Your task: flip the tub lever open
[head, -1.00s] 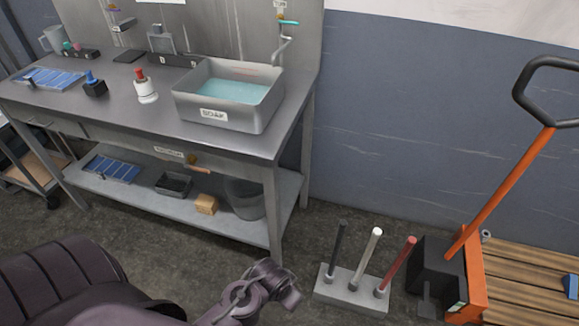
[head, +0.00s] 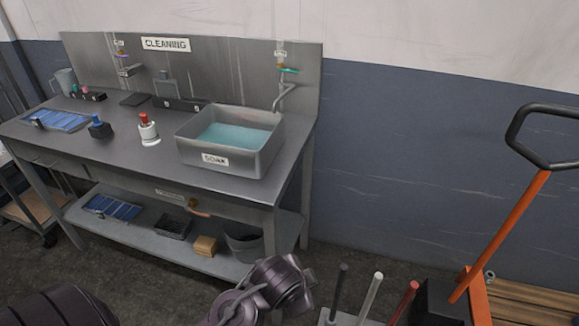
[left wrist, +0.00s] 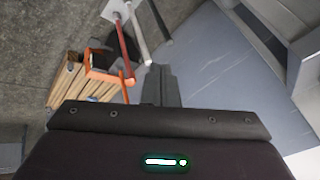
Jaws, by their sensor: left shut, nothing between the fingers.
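The soak tub (head: 262,157) is a grey open box of blue-green water on the steel bench, labelled on its front. A small orange-brown lever (head: 199,212) hangs under the bench's front edge below the tub, beside a label plate too blurred to read. A teal tap handle (head: 288,71) is on the pipe behind the tub. In the left wrist view my left gripper (left wrist: 161,85) is shut and empty, well away from tub and lever, which are not in that view. Its fingers are not clearly seen in the head view. My right gripper is not in view.
Several upright posts (head: 371,298) and an orange pallet truck (head: 500,238) stand right. Floor between bench and posts is bare.

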